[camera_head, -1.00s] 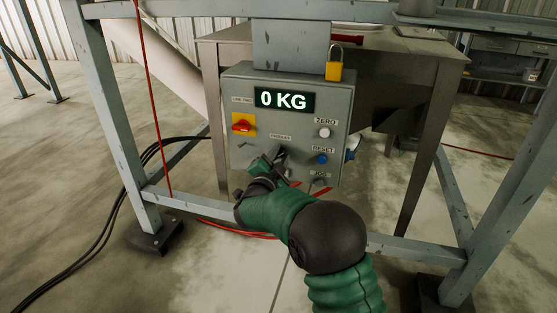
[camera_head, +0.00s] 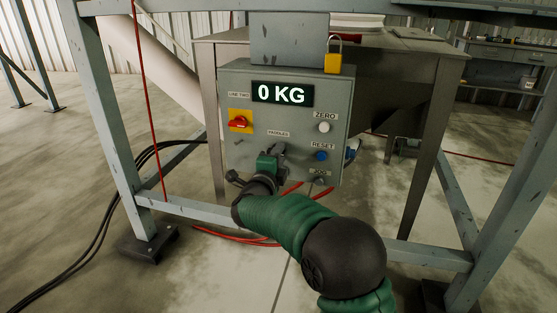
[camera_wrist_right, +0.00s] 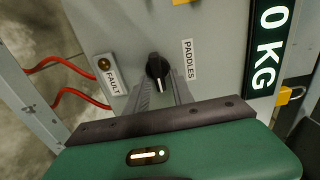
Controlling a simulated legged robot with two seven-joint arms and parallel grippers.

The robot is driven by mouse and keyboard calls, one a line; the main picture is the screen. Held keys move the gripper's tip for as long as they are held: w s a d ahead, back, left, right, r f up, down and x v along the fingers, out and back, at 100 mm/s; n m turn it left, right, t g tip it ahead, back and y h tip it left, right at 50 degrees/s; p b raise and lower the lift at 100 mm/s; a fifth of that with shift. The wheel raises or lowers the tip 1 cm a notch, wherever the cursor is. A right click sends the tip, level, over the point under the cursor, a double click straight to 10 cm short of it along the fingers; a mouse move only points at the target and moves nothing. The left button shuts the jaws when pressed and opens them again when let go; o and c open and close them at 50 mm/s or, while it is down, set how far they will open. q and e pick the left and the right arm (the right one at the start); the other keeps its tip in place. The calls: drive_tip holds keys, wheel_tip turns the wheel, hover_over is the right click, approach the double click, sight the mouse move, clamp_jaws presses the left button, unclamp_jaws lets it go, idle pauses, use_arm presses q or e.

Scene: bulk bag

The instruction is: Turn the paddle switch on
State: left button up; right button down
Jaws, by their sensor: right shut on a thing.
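The paddle switch (camera_wrist_right: 157,67) is a black knob with a white pointer mark beside the PADDLES label (camera_wrist_right: 189,60) in the right wrist view. In that view my right gripper (camera_wrist_right: 160,88) has its fingers shut on the knob, one on each side. In the head view the right gripper (camera_head: 276,153) is against the lower middle of the grey control box (camera_head: 228,120), below the PADDLES label, and covers the knob there. My left gripper is not in view.
The box also carries a red and yellow rotary switch (camera_head: 240,122), a ZERO button (camera_head: 324,127), a blue RESET button (camera_head: 321,156), a 0 KG display (camera_head: 282,94) and a yellow padlock (camera_head: 334,63). Grey frame posts (camera_head: 110,130) stand on both sides.

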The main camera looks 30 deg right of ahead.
idle(0.5)
drive_tip(key=c, duration=1.5)
unclamp_jaws()
drive_tip(key=shift+o, duration=0.3)
drive_tip(key=shift+w+f, duration=0.1)
drive_tip(key=shift+f, duration=0.05)
drive_tip(key=p+v, duration=0.5)
drive_tip(key=v, duration=1.1)
drive_tip(key=shift+s+a, duration=0.25)
drive_tip(key=shift+s, duration=0.1)
